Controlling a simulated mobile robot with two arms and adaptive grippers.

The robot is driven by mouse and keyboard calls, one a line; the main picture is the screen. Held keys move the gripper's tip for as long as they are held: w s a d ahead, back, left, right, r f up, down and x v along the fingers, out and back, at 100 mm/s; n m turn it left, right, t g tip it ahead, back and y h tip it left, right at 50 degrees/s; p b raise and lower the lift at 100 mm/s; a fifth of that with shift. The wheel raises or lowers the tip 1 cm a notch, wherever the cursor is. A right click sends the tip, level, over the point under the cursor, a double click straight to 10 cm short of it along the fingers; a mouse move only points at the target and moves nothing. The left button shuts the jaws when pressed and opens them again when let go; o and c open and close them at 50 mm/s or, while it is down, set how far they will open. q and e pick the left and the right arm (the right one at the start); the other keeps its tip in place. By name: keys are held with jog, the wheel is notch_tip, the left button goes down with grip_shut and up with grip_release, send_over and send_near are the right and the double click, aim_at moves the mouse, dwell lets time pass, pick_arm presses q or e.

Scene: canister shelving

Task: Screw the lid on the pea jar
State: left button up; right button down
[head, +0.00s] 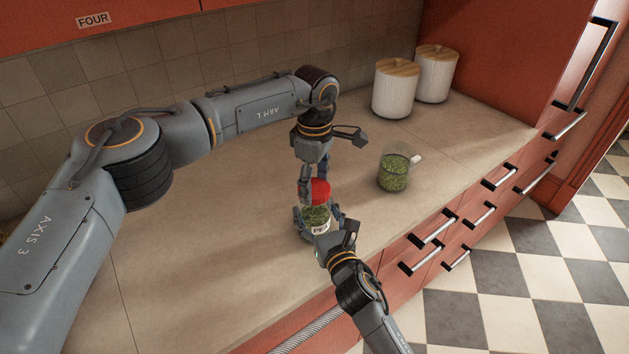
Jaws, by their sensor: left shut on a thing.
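The pea jar (316,218) stands on the counter near its front edge, green peas and a white label showing. My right gripper (320,222) comes from the front with a finger on each side of the jar and looks shut on it. The red lid (319,191) is at the top of the jar. My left gripper (316,184) points down from above and is shut on the lid. I cannot tell whether the lid touches the rim; the fingers partly hide it.
A clear measuring cup (394,173) with green peas stands right of the jar. Two white ribbed canisters (395,90) (435,75) with wooden lids stand at the back right. The counter (220,250) left of the jar is clear. Drawers with handles (433,228) line the front.

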pick_arm(q)
jog(key=m, duration=1.9)
jog(key=o, duration=0.7)
